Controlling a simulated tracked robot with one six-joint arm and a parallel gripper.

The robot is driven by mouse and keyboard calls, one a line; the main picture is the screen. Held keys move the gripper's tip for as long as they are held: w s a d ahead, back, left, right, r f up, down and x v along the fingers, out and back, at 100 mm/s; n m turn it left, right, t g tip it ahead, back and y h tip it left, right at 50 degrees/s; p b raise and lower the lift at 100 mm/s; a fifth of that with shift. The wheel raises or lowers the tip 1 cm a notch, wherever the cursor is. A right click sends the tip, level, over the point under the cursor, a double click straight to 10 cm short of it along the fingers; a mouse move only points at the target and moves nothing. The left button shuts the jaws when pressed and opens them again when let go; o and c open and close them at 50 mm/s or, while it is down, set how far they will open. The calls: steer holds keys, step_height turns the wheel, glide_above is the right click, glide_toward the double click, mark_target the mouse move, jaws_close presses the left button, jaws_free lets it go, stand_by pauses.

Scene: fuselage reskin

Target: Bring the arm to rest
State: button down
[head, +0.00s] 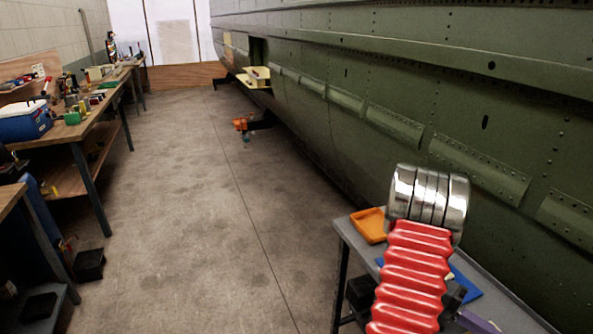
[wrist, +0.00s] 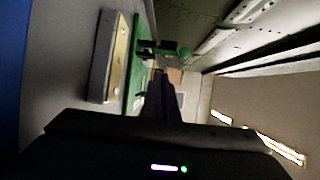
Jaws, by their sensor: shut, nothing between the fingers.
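My gripper (wrist: 160,76) shows in the wrist view as a dark shape reaching up the middle from its dark housing. Its narrow fingers are together and I see nothing held between them. In the head view, my arm (head: 415,275) stands at the lower right, with a red ribbed sleeve and a shiny ringed metal end, in front of a small grey table. My gripper cannot be made out in the head view.
The grey table (head: 345,240) holds an orange tray (head: 369,225) and something blue, partly hidden by my arm. The green fuselage (head: 400,60) runs along the right. A cluttered workbench (head: 85,125) lines the left. The concrete floor (head: 180,200) between is largely clear.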

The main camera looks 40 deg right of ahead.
steer(key=w+a+r+m+t+h, duration=0.1)
steer(key=w+a+r+m+t, duration=0.25)
steer(key=w+a, duration=0.4)
steer(key=w+a+r+m+t, duration=0.2)
steer(key=w+a+m+t, duration=0.2)
steer(key=w+a, duration=0.3)
steer(key=w+a+r+m+t+h, duration=0.1)
steer(key=w+a+r+m+t, duration=0.1)
steer(key=w+a+m+t, duration=0.45)
steer(key=w+a+r+m+t+y, duration=0.1)
steer(key=w+a+r+t, duration=0.1)
steer(key=a, duration=0.6)
steer(key=w+a+r+m+t+y, duration=0.1)
steer(key=w+a+r+m+t, duration=0.1)
steer(key=a, duration=0.6)
steer(key=w+a+r+m+t+y, duration=0.1)
steer(key=w+a+r+t, duration=0.2)
steer(key=w+a, duration=0.3)
steer(key=a+t, duration=0.1)
steer(key=a, duration=0.2)
steer(key=shift+r+m+t+y, duration=0.3)
steer(key=shift+r+m+y, duration=0.1)
